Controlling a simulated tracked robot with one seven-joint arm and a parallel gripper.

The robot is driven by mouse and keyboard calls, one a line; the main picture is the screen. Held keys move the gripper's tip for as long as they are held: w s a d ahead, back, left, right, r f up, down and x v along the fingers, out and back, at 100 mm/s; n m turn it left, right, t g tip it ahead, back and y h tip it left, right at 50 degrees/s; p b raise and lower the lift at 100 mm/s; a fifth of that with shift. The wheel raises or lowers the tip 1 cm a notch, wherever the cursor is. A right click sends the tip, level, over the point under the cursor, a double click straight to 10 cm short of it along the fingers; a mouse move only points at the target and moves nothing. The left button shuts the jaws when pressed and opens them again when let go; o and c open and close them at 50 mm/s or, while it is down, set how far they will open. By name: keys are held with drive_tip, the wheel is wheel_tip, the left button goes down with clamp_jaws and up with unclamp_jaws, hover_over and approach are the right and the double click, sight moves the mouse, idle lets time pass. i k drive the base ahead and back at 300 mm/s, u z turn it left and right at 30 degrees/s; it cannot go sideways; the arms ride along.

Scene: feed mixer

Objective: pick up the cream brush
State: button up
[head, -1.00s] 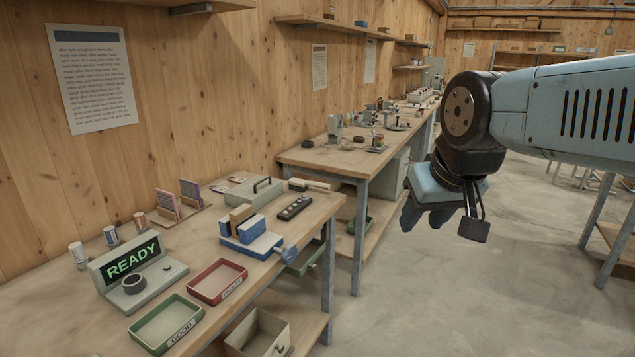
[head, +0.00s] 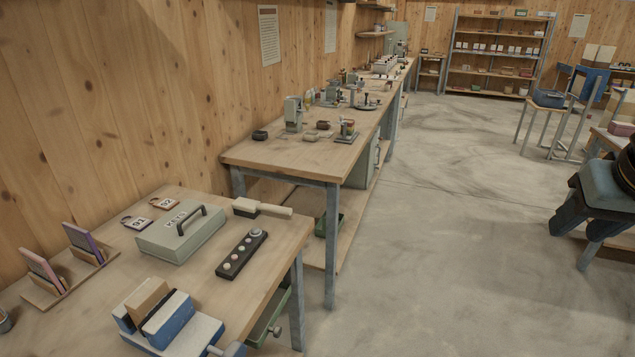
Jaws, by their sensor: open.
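The cream brush (head: 262,208) lies on the near workbench (head: 225,282), close to its far right corner. It has a pale handle pointing right and a darker underside at its left end. My gripper (head: 575,233) is at the right edge of the head view, pointing down, with its fingers apart and nothing seen between them. It is over the floor side, well to the right of the brush and not touching it. Part of the gripper and most of my arm are cut off by the picture edge.
A grey-green box with a handle (head: 181,235) stands left of the brush. A dark button strip (head: 241,254) lies in front of it. A blue vise (head: 172,325) sits nearer. A second bench (head: 300,158) stands behind. The concrete floor (head: 445,270) to the right is open.

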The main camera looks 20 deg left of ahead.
sight(243, 208)
drive_tip(key=z, duration=0.05)
drive_tip(key=i, duration=1)
drive_tip(key=u, duration=0.75)
drive_tip(key=i, duration=0.5)
drive_tip(key=u, duration=0.45)
drive_tip(key=k, duration=0.9)
drive_tip(key=u, duration=0.2)
drive_tip(key=i, duration=0.9)
drive_tip(key=z, duration=0.15)
